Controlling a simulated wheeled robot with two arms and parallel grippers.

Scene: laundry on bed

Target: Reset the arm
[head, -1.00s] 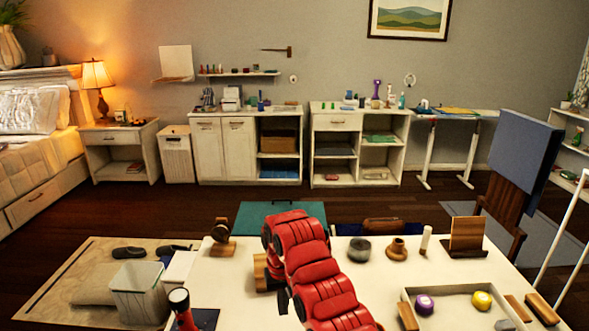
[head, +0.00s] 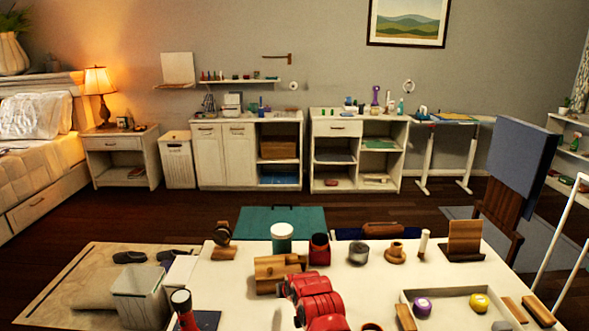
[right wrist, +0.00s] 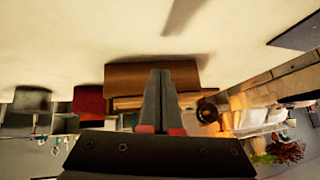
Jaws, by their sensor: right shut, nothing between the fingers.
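My red right arm (head: 318,303) comes up from the bottom middle of the head view, low over the white table (head: 250,310). Its gripper cannot be made out clearly there. In the right wrist view, which is upside down, my right gripper (right wrist: 160,75) has its two dark fingers together with nothing between them. A wooden block (right wrist: 185,75) shows behind the fingertips; I cannot tell whether they touch it.
On the table stand a wooden block (head: 272,272), a green-and-white jar (head: 282,240), a red jar (head: 319,252), a grey tin (head: 359,254) and a tray (head: 408,297) with purple and yellow balls. A white bin (head: 140,300) stands left. The table's middle right is clear.

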